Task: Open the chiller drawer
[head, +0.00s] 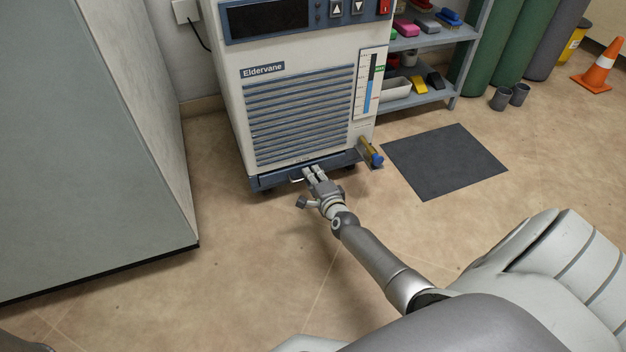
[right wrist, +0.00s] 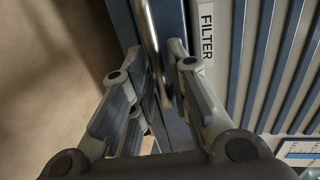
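The chiller (head: 300,110) is a white cabinet labelled "Eldervane" with a blue slatted grille. Its low blue drawer front (head: 275,179) runs along the bottom and looks closed. My right gripper (head: 312,173) is at the drawer, near its middle. A "FILTER" label (right wrist: 207,35) is on the cabinet beside the handle. My left gripper is not in view.
A brass-and-blue valve (head: 372,155) sticks out at the chiller's lower right corner. A dark mat (head: 444,161) lies to the right, below a shelf (head: 430,98) with small items. A large grey cabinet (head: 90,150) stands at left. The floor before the drawer is clear.

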